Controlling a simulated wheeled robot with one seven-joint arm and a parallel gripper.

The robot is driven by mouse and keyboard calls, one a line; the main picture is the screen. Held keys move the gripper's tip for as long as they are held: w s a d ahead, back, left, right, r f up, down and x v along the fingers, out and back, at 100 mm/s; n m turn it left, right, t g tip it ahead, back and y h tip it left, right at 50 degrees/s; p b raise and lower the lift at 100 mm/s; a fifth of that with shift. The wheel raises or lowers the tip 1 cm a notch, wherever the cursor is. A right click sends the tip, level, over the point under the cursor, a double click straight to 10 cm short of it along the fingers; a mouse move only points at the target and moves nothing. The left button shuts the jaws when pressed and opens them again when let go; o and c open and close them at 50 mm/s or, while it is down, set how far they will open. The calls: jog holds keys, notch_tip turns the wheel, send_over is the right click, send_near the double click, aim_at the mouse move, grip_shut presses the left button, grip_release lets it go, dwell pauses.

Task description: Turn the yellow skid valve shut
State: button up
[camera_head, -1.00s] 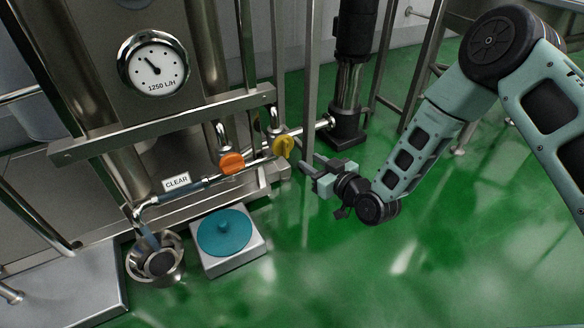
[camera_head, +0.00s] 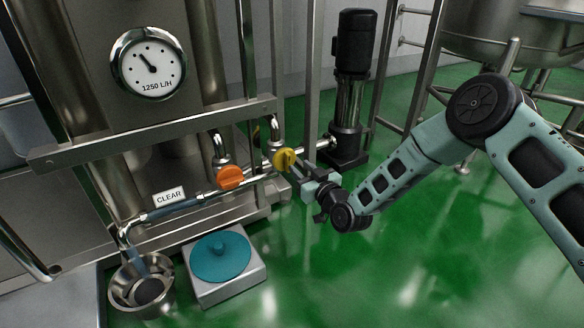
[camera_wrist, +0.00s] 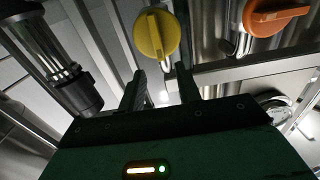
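The yellow skid valve (camera_head: 285,159) is a round knob with a raised grip bar, on the pipework at the skid's right end. In the wrist view the yellow valve (camera_wrist: 157,34) is just beyond the fingertips, its bar standing nearly upright in the picture. My gripper (camera_head: 296,170) points at the valve from the lower right in the head view. In the wrist view my gripper (camera_wrist: 160,80) has its two fingers apart with nothing between them. The fingertips look close to the valve but not around it; whether they touch it, I cannot tell.
An orange valve (camera_head: 230,177) sits left of the yellow one, also visible in the wrist view (camera_wrist: 275,18). A black-topped pump (camera_head: 352,90) stands behind. Green floor (camera_head: 400,260) is open at right.

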aim_at(290, 157)
jog(key=b+x, duration=0.1)
jog(key=x, duration=0.3)
jog(key=shift+w+a+f+b, duration=0.15)
jog(key=shift+a+b, duration=0.05)
jog(key=shift+b, duration=0.2)
jog(key=shift+w+a, duration=0.35)
jog(key=shift+w, duration=0.3)
jog(key=shift+c, duration=0.3)
grip_shut()
